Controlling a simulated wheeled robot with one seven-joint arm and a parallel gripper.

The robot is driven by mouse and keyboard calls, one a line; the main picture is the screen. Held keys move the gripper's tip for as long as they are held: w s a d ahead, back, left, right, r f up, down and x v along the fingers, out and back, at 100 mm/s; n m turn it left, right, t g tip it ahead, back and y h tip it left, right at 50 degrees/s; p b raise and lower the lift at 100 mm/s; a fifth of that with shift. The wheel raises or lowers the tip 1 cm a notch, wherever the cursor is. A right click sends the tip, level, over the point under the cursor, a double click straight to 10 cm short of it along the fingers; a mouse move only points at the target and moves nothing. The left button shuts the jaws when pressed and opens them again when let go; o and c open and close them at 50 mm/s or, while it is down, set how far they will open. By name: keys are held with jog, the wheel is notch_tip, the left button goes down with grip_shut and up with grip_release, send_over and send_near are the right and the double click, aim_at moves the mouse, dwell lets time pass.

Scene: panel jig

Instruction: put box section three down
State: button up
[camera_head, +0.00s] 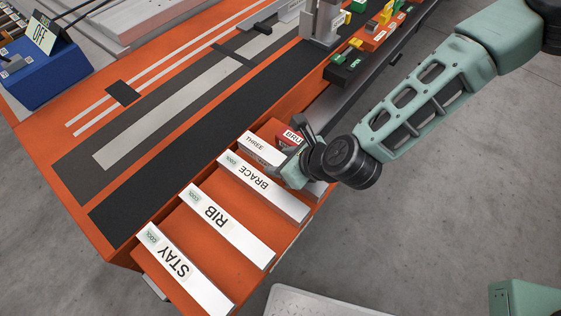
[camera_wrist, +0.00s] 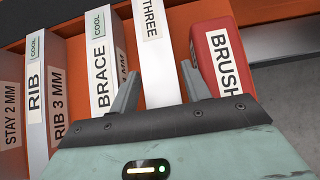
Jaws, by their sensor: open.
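Box section three is a white bar labelled THREE (camera_head: 261,149), lying on the orange bench top beside the BRACE bar. In the wrist view the THREE bar (camera_wrist: 154,50) runs between the two fingers. My gripper (camera_wrist: 161,80) is open, with one finger on each side of the bar and a visible gap on the right. In the head view my gripper (camera_head: 297,152) is low over the near end of the bar and hides that end. Whether the bar lies fully flat under the gripper I cannot tell.
White bars BRACE (camera_head: 264,187), RIB (camera_head: 228,226) and STAY (camera_head: 184,270) lie to the left of it. A red BRUSH box (camera_wrist: 220,55) stands close to the right finger. A blue box with an OFF sign (camera_head: 45,70) is at the far left.

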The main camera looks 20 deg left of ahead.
jog(key=shift+a+f, duration=0.2)
jog(key=shift+f, duration=0.05)
grip_shut()
